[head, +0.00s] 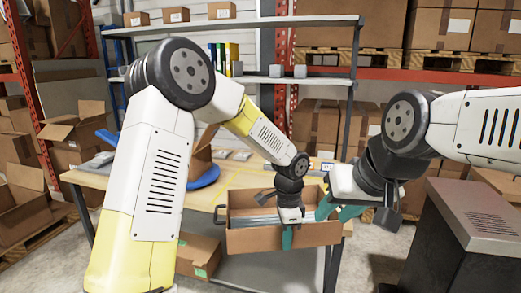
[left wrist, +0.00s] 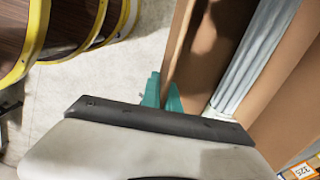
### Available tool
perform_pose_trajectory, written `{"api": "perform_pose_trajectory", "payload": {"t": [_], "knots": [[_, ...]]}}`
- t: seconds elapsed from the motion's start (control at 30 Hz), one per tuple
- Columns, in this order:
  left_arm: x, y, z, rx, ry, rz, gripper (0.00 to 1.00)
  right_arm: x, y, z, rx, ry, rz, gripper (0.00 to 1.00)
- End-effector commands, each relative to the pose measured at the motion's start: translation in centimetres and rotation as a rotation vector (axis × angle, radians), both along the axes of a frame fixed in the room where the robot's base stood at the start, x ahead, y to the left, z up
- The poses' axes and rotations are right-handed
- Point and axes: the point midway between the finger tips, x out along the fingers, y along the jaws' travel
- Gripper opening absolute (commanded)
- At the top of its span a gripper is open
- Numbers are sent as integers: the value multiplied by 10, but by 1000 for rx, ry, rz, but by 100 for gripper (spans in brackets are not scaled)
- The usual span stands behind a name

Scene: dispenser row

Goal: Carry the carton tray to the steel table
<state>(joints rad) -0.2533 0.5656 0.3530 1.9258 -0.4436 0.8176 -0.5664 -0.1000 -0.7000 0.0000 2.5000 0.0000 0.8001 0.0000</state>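The carton tray (head: 255,241) is an open brown cardboard box in the middle of the head view, with long grey pieces in it. Its wall also shows in the left wrist view (left wrist: 283,95). My left gripper (head: 287,235) points down at the middle of its near wall. One teal finger shows outside that wall, and in the left wrist view the fingers (left wrist: 162,92) stand close together on the wall's edge. My right gripper (head: 338,210) is at the tray's right end with its teal fingers spread; contact there cannot be told.
A wooden-topped table (head: 90,180) stands behind the tray, with a blue item (head: 205,178) on it. A carton (head: 198,255) sits low beneath it. A dark cabinet with a grey top (head: 475,210) stands at the right. Shelving (head: 290,80) and stacked cartons fill the back.

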Motion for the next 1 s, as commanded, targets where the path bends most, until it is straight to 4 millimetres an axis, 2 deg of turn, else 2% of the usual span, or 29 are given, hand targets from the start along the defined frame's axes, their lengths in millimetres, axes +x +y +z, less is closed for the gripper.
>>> {"api": "perform_pose_trajectory", "payload": {"t": [0.27,0.5,0.6,0.8,1.0], "knots": [[21,69,-19,1,1,431,0,0,0,0,0,0,0,36],[29,151,-41,1,4,943,0,0,0,0,0,0,0,36],[29,180,-48,2,3,1129,0,0,0,0,0,0,0,36],[25,218,-57,2,1,1375,0,0,0,0,0,0,0,36],[24,230,-60,2,-1,1460,0,0,0,0,0,0,0,36]]}}
